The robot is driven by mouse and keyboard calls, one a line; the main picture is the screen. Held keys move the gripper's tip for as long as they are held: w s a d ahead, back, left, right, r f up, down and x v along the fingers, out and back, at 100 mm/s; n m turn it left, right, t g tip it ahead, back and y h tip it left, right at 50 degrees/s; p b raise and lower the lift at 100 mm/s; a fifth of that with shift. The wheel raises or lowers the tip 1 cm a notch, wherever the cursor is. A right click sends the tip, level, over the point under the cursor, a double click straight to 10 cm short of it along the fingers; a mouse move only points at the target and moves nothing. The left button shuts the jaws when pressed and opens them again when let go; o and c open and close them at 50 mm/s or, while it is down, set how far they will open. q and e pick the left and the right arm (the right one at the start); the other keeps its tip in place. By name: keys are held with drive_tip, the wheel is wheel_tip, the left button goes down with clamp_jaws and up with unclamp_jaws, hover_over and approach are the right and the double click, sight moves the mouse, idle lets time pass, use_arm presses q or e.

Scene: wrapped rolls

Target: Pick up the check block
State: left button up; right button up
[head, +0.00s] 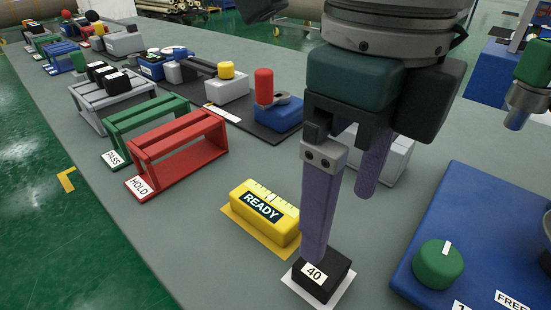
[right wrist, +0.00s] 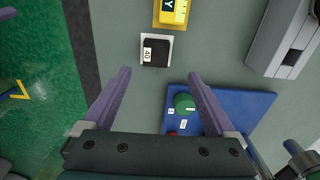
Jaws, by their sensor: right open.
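A small black block (head: 321,274) with a white "40" label sits on a white square on the grey table; no block in view reads "check". It also shows in the right wrist view (right wrist: 154,53). My right gripper (head: 340,226) is open and empty, with its two purple fingers wide apart. In the head view one finger overlaps the back of the black block. In the right wrist view the block lies beyond the fingertips (right wrist: 159,74), between their lines and clear of both. My left gripper is not in view.
A yellow "READY" block (head: 264,212) stands close beside the black block. A blue panel (head: 460,230) with a green knob (head: 438,263) lies to the right. Red "HOLD" (head: 180,155) and green "PASS" (head: 145,118) racks stand to the left. A light grey slotted block (head: 395,155) is behind the gripper.

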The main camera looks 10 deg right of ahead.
sight(323, 263)
drive_tip(key=f, duration=0.3)
drive_tip(key=shift+s+a+f, duration=0.1)
drive_tip(key=shift+s+f, duration=0.15)
drive_tip(key=shift+s, duration=0.05)
drive_tip(key=f, duration=0.5)
drive_tip(key=shift+w+a+f, duration=0.25)
clamp_jaws()
